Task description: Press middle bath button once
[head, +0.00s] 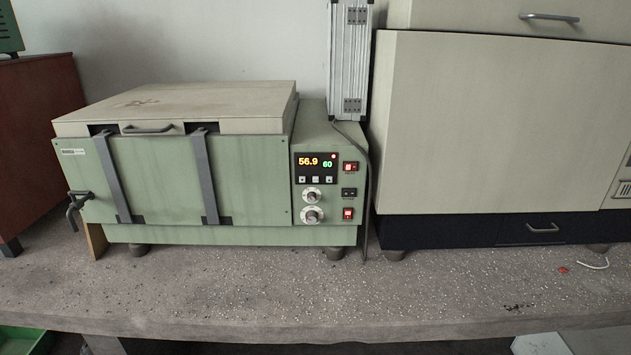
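The green water bath (200,170) stands on the bench with its lid closed. Its control panel (330,190) is on the right of its front face. A dark display (316,163) there reads 56.9 in orange and 60 in green. Under the digits is a row of three small light buttons. The middle bath button (315,179) sits between the left and right ones; it is too small to tell if it is pressed in. Two round knobs (312,205) lie below. Neither of my grippers is in view.
Red switches (348,214) and a dark socket (349,194) sit beside the knobs. A cable (364,160) hangs along the bath's right side. A large beige cabinet (490,120) stands close on the right. The concrete bench (220,285) is clear in front of the bath.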

